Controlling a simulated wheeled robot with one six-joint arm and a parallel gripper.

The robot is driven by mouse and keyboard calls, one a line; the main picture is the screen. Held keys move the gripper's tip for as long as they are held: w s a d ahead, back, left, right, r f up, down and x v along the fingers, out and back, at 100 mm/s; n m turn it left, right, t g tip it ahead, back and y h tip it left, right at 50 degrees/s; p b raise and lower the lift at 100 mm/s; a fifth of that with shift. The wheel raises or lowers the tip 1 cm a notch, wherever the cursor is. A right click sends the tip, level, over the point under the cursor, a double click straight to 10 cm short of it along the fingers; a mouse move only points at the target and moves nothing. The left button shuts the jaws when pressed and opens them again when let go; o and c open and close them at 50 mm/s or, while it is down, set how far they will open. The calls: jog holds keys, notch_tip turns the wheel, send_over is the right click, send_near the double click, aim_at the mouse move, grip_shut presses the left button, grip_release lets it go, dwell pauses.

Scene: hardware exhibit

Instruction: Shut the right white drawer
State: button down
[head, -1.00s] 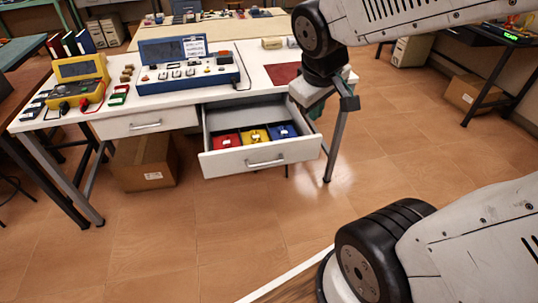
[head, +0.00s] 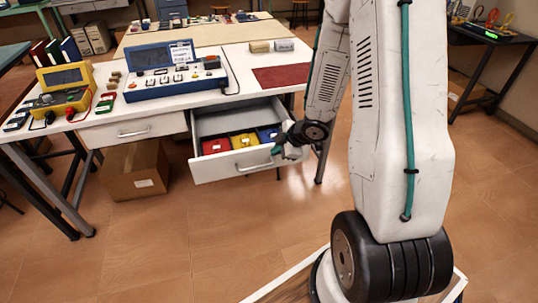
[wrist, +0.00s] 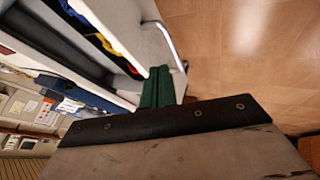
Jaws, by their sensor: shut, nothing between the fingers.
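The right white drawer (head: 215,170) is pulled out of the white table in the head view. In the wrist view the green fingertips (wrist: 158,86) are together beside the drawer front (wrist: 148,42) and the handle (wrist: 172,45). I cannot tell whether they touch the front.
The left white drawer (head: 125,130) is shut. A cardboard box (head: 135,172) stands under the table (head: 225,102). A yellow meter (head: 62,90) and a blue instrument case (head: 172,75) stand on top. The floor (head: 200,240) in front of the drawer is clear.

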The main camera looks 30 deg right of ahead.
send_near(256, 163)
jog(key=x, duration=0.5)
jog(key=shift+s+d, duration=0.1)
